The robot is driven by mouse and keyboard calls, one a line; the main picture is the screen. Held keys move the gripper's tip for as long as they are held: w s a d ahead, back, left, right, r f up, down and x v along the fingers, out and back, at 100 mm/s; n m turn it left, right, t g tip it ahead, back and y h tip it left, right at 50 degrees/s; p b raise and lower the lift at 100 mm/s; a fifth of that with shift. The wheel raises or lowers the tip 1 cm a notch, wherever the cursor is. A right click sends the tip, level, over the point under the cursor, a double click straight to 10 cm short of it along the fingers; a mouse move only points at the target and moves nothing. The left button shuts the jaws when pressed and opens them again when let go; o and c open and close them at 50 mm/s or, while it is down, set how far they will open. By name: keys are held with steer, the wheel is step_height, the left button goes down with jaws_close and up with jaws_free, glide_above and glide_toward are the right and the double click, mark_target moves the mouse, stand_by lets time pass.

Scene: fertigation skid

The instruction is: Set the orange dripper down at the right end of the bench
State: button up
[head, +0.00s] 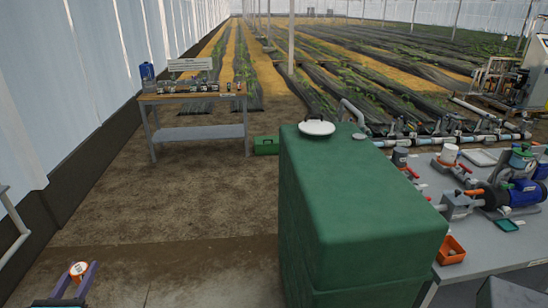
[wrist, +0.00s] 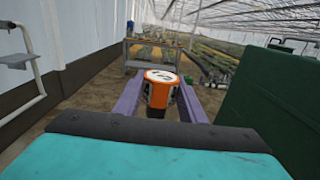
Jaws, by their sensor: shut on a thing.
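My gripper (head: 74,283) is at the lower left of the head view, with purple fingers. It is shut on the orange dripper (head: 78,269), which has a white top with dark marks. In the wrist view the dripper (wrist: 160,87) sits between the two purple fingers, held in the air above the floor. The bench (head: 200,132) stands ahead in the head view, well apart from my gripper. It has a wooden top and a lower grey shelf. Several small items stand along its top, and its right end (head: 243,93) lies near the green box.
A large green tank (head: 365,200) with a white lid (head: 316,127) stands right of centre. A grey skid table (head: 480,215) with pipes, a blue pump (head: 520,195) and an orange bin (head: 450,250) is at the right. Bare floor (head: 170,210) lies open before the bench.

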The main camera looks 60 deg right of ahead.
steer(key=shift+a, duration=0.1)
steer(key=s+d+r+m+g+h+b, duration=0.1)
steer(key=s+d+r+m+g, duration=0.1)
steer(key=d, duration=1.1)
steer(key=s+d+r+m+g+h+b, duration=0.1)
steer(key=s+d+r+g, duration=0.15)
steer(key=d, duration=1.05)
steer(key=s+d+r+m+g+h+b, duration=0.1)
steer(key=s+d+r+m+g, duration=0.15)
steer(key=d, duration=1.15)
steer(key=s+d+r+m+g+b, duration=0.1)
steer(key=s+d+r+g, duration=0.1)
steer(key=s+d, duration=0.6)
steer(key=s+d+r+m+g+b, duration=0.1)
steer(key=s+d+r+g, duration=0.1)
steer(key=s+d+r, duration=0.3)
steer(key=s+d+r+m+g, duration=0.1)
steer(key=s+d+r, duration=0.3)
steer(key=s+d, duration=0.9)
steer(key=s+g, duration=0.1)
steer(key=s, duration=0.2)
steer(key=shift+s+d+h+b, duration=0.25)
steer(key=shift+h+b, duration=0.05)
steer(key=shift+b, duration=0.1)
steer(key=shift+d+r+m+p, duration=0.1)
steer(key=shift+d+m+p, duration=0.15)
steer(key=shift+p, duration=0.3)
